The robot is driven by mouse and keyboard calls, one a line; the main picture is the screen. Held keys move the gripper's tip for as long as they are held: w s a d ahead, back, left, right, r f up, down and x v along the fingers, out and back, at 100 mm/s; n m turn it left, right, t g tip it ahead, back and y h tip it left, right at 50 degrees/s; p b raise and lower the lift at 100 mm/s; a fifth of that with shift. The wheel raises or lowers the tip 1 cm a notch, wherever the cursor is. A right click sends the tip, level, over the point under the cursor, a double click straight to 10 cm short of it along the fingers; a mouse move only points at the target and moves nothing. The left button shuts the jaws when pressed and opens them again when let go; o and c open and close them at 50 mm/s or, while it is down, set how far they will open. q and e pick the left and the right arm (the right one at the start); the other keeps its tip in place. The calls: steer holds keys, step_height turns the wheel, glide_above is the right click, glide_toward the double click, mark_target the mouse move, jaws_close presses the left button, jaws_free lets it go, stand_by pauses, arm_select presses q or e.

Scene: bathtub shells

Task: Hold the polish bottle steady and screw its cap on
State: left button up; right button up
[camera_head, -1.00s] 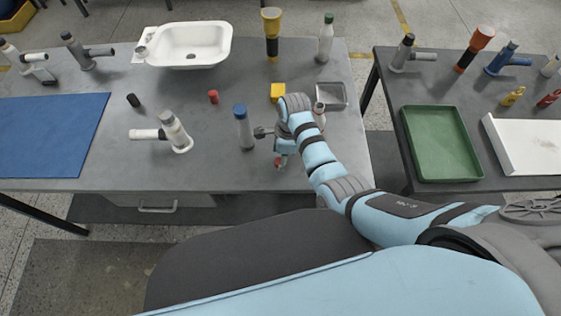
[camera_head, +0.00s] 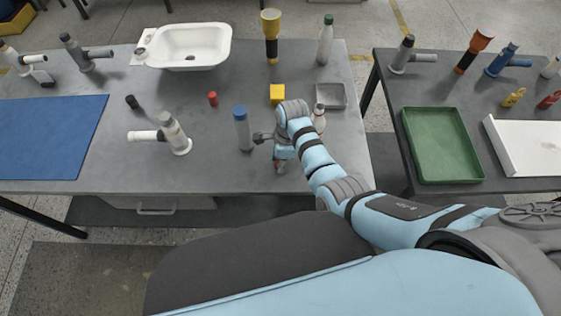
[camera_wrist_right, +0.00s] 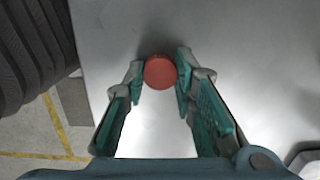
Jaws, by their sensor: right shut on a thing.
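My right gripper (camera_wrist_right: 160,82) is shut on a small round red cap (camera_wrist_right: 160,72), seen from above between the fingertips in the wrist view. Whether anything sits beneath the cap is hidden. A small white bottle (camera_head: 319,122) stands just right of my right wrist, partly hidden by the arm. I cannot tell for certain which bottle is the polish bottle. My left gripper is not in view.
A grey cylinder with a blue top (camera_head: 243,132) stands close left of my right wrist. A yellow block (camera_head: 277,93), a grey tray (camera_head: 343,96) and a red piece (camera_head: 212,98) lie behind. A white basin (camera_head: 190,28) is at the back.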

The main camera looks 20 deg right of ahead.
step_height(320, 180, up, 10)
steer(key=p, duration=0.2)
steer(key=shift+p, duration=0.3)
